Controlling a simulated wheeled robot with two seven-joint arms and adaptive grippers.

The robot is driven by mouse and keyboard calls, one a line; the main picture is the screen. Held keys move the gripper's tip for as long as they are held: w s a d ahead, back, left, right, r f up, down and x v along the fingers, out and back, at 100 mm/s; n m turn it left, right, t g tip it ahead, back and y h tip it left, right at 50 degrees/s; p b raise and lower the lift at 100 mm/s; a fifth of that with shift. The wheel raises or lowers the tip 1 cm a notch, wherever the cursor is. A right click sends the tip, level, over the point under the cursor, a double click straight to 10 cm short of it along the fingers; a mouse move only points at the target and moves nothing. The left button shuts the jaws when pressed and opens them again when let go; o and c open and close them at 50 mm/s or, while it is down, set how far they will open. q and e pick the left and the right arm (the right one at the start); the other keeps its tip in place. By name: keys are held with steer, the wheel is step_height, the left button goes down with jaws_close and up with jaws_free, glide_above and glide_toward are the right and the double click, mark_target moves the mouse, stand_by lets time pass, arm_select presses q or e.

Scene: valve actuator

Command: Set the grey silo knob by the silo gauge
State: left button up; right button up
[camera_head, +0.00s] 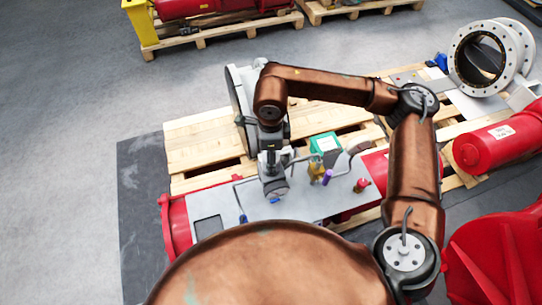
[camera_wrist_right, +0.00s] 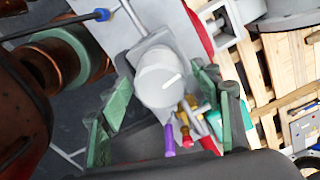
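The grey silo knob (camera_wrist_right: 160,77) is a round light grey cap with a white pointer line, on a grey block in the right wrist view. The line points toward the upper right of that picture. My right gripper (camera_wrist_right: 164,90) has its green fingers apart on either side of the knob, with gaps visible, so it does not grip it. In the head view my right gripper (camera_head: 272,178) reaches down over the grey panel (camera_head: 300,203) and largely covers the knob. I cannot make out a silo gauge face. My left gripper is not in view.
A blue-tipped lever (camera_head: 243,217) stands left of the gripper. Yellow (camera_head: 317,172), purple (camera_head: 327,177) and red (camera_head: 361,185) fittings and a green box (camera_head: 325,146) are close on the right. A wooden pallet (camera_head: 200,150) lies behind.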

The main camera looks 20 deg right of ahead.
step_height(320, 180, up, 12)
stand_by(0.7)
stand_by(0.4)
